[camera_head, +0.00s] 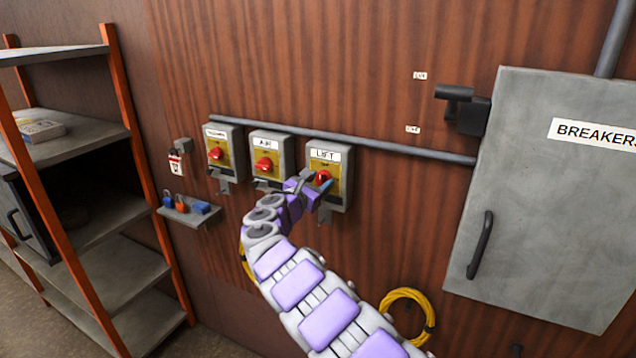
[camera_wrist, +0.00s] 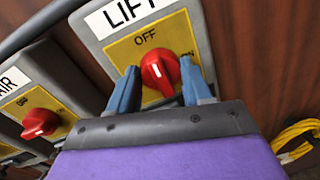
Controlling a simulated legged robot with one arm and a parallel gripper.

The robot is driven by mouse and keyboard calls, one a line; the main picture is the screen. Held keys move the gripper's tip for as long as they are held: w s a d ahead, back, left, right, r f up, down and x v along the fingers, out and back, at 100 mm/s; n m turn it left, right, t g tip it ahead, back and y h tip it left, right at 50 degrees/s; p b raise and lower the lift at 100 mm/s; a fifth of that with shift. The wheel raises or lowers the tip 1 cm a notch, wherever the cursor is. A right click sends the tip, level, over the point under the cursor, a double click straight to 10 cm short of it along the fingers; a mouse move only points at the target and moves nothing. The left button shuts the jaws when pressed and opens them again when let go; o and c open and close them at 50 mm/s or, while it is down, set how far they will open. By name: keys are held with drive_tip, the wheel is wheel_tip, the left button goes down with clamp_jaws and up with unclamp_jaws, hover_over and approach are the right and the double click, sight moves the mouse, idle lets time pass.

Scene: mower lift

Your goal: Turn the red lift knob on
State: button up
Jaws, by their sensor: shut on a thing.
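The red lift knob (camera_head: 323,176) is on the grey box labelled LIFT (camera_head: 341,190), the rightmost of three switch boxes on the wall. In the wrist view the knob (camera_wrist: 160,74) sits on a yellow plate, with OFF above it and ON, partly hidden, to its right. The knob's grip stands close to upright, with a short white mark on it. My gripper (camera_wrist: 158,72) has one blue finger on each side of the knob and is shut on it. In the head view my gripper (camera_head: 311,185) reaches the knob from the lower left and hides part of the box.
The AIR box (camera_head: 284,154) and another box (camera_head: 233,150), each with a red knob, stand to the left. A small shelf with padlocks (camera_head: 188,210) is below them. A breaker cabinet (camera_head: 540,200) is at right, a yellow hose coil (camera_head: 408,305) below, shelving at far left.

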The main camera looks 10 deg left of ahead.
drive_tip(key=shift+m, duration=0.3)
drive_tip(key=m+b, duration=0.2)
drive_tip(key=m, duration=0.1)
drive_tip(key=m+b, duration=0.3)
drive_tip(key=m, duration=0.1)
drive_tip(key=shift+f+m+g+y+b, duration=0.1)
drive_tip(key=shift+m+g+y+b, duration=0.2)
drive_tip(key=shift+m+b, duration=0.1)
drive_tip(key=m+b, duration=0.3)
drive_tip(key=m, duration=0.1)
drive_tip(key=shift+d+f+y+b, duration=0.1)
drive_tip(key=shift+f+y+b, duration=0.05)
drive_tip(key=shift+y+b, duration=0.2)
drive_tip(key=m+b, duration=0.3)
drive_tip(key=m, duration=0.1)
drive_tip(key=shift+y+b, duration=0.25)
drive_tip(key=shift+b, duration=0.15)
drive_tip(key=shift+d+m, duration=0.1)
drive_tip(key=shift+m, duration=0.3)
drive_tip(key=o, duration=1)
drive_tip(key=shift+o, duration=0.2)
drive_tip(key=shift+s, duration=0.1)
